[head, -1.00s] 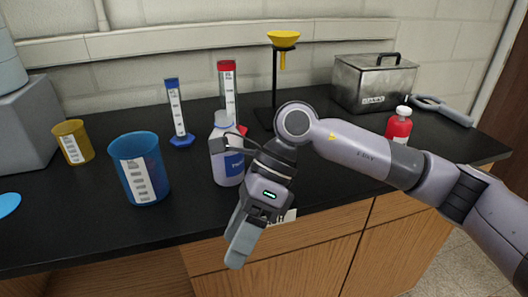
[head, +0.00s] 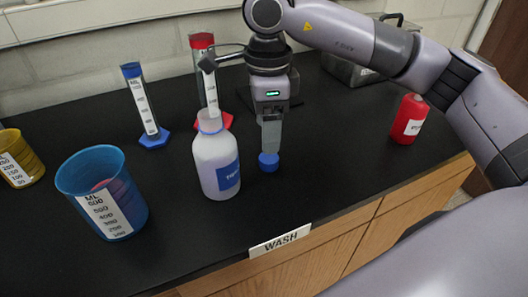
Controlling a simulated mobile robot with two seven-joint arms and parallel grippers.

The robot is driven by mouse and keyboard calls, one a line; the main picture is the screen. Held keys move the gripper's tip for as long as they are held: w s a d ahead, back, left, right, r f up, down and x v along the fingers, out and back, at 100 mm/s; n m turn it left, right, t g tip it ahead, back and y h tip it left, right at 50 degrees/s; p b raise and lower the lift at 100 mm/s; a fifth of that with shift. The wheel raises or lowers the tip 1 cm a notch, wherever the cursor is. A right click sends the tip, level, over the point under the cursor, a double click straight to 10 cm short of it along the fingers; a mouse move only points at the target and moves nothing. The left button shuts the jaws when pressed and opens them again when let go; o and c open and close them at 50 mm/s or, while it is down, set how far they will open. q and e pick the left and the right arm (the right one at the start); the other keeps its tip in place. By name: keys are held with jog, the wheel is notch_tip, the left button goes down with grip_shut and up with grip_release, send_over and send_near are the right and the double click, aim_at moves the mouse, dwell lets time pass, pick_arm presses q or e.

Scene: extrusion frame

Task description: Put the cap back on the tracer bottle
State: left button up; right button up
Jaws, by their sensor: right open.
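The tracer bottle (head: 217,166) stands upright on the black counter, whitish with a blue label partly readable. No cap shows on its neck. A small blue cap (head: 268,163) is just right of the bottle, at the fingertips of my right gripper (head: 270,146). The gripper points down and is open, with its fingers at or just above the cap. One finger hides the other, so I cannot tell whether they touch it. My left gripper is out of view.
A blue beaker (head: 124,215), a yellow beaker (head: 22,165) and a blue-based cylinder (head: 146,105) stand left. A red-topped cylinder (head: 203,48) is behind the bottle. A red bottle (head: 408,120) stands right. A WASH sign (head: 280,240) marks the front edge. The counter before the bottle is clear.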

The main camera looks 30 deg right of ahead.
aim_at(267, 158)
jog(key=shift+s, duration=0.15)
jog(key=shift+f, duration=1)
jog(key=f, duration=0.1)
jog(key=f+p, duration=0.1)
jog(key=f, duration=0.3)
jog(key=shift+w+d+f+p, duration=0.1)
jog(key=shift+w+p, duration=0.2)
jog(key=shift+p, duration=0.05)
jog(key=c, duration=1.1)
